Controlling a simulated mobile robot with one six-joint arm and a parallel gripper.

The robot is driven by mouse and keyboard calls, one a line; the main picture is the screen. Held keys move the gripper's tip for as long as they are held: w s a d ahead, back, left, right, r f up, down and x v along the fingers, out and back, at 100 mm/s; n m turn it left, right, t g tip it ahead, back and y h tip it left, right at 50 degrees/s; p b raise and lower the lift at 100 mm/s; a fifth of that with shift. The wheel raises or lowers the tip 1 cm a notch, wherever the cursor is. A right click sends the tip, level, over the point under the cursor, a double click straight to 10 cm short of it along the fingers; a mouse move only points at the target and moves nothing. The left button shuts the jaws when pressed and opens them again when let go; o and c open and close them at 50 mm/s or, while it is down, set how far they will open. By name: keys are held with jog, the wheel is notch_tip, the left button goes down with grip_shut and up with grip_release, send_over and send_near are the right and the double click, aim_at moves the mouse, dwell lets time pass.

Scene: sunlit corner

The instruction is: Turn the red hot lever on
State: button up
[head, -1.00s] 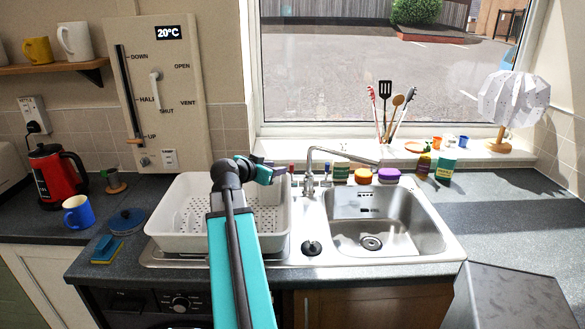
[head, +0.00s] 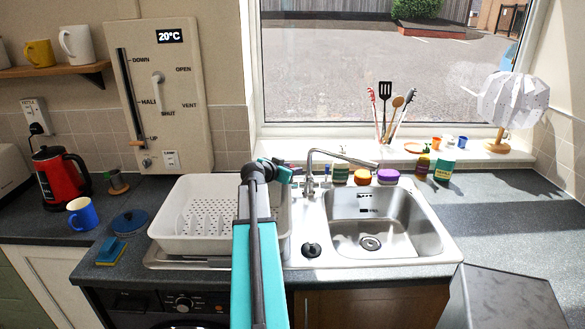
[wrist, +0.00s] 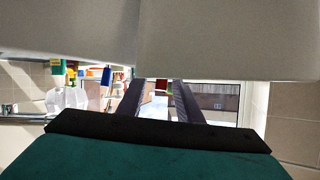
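The silver tap (head: 312,176) stands behind the sink, with its spout reaching right over the bowl. My gripper (head: 290,172) is at the left of the tap, above the back right corner of the dish rack. The red hot lever cannot be made out in the head view, where my gripper covers that area. In the wrist view my gripper's two dark fingers (wrist: 161,84) are apart, with nothing held. A small red piece (wrist: 161,85) shows between the fingertips, which may be the lever. Whether they touch it I cannot tell.
The white dish rack (head: 165,237) stands left of the sink (head: 436,238), below my arm. Coloured pots, including an orange one (head: 363,177) and a purple one (head: 388,176), stand behind the sink.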

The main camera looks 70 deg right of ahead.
jog(key=shift+s+d+f, duration=0.1)
jog(key=shift+d+f, duration=0.15)
jog(key=shift+d, duration=0.35)
grip_shut()
jog(key=shift+s+a+f+b, duration=0.15)
jog(key=shift+f+b, duration=0.1)
jog(key=shift+b, duration=0.75)
jog(key=b, duration=0.2)
jog(key=h+b, duration=0.1)
jog(key=b, duration=0.1)
jog(key=shift+s+a+m+b, duration=0.15)
jog(key=shift+a+m+b, duration=0.15)
jog(key=shift+b, duration=0.05)
jog(key=shift+r, duration=0.1)
grip_release()
